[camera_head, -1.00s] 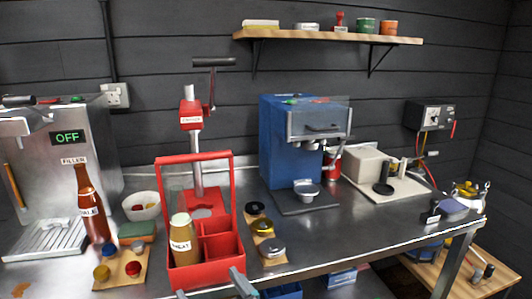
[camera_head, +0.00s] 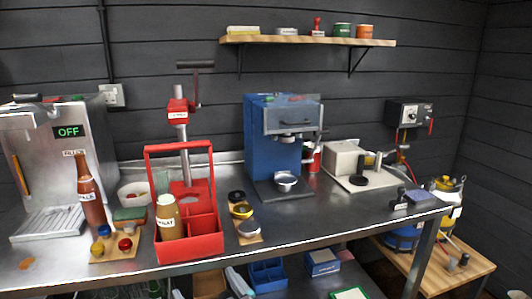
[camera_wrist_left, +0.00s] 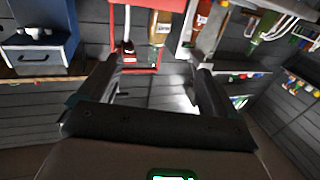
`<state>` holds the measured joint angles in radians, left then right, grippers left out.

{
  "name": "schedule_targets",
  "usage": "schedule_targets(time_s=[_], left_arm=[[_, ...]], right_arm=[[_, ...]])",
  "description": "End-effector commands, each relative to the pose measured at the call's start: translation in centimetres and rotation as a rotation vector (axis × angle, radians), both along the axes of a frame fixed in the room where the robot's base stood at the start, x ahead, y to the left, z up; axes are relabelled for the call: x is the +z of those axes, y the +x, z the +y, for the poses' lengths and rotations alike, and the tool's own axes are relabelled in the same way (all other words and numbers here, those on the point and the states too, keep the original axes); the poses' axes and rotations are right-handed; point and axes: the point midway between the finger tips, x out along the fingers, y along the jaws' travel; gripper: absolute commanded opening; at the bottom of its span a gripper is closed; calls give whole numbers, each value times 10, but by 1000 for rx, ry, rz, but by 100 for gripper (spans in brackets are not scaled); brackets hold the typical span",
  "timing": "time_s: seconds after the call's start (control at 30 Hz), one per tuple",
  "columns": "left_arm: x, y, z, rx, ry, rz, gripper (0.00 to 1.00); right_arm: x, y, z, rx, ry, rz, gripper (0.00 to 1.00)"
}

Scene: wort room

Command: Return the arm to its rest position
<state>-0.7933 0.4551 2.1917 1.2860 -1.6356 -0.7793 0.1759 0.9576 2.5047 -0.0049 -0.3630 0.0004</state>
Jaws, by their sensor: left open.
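My left gripper (camera_head: 208,288) shows only at the bottom edge of the head view, below the bench front. Its two grey fingertips are apart with nothing between them. The left wrist view also shows its spread fingers (camera_wrist_left: 155,55), empty. Beyond them there are parts of a red bottle carrier and a yellowish bottle. In the head view the red carrier (camera_head: 190,246) stands on the bench and holds a yellowish bottle (camera_head: 167,217) in one compartment. The gripper is apart from the carrier. My right gripper is in neither view.
The steel bench (camera_head: 330,218) has a clear front strip right of the carrier. A filler machine (camera_head: 66,110), a brown bottle (camera_head: 90,195), a wooden cap board (camera_head: 115,248) and a blue machine (camera_head: 270,145) stand on it. Below are a blue crate (camera_head: 267,276) and boxes.

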Motion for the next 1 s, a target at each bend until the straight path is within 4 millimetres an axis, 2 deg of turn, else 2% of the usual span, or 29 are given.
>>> schedule_targets(time_s=[0.03,0.17,0.37,0.43,0.57,0.67,0.7,0.73,0.8,0.9,1.0], left_arm=[[-1,7,17,43,3,20,92],[-19,20,51,128,29,83,92],[-58,32,105,222,98,204,92],[-77,37,123,221,123,261,92],[-134,42,154,151,116,406,92],[-203,30,168,20,18,569,92],[-234,19,166,-49,-51,646,92],[-257,7,161,-105,-113,706,92],[-303,-26,140,-236,-274,841,92],[-343,-79,96,-406,-495,1023,92],[-356,-125,53,-552,-647,1181,92]], right_arm=[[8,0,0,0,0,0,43],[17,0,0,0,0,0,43],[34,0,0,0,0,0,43],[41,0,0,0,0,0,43],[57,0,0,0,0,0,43],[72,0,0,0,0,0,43],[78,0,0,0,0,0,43],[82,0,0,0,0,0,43],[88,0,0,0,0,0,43],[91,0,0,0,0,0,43],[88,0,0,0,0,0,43]])
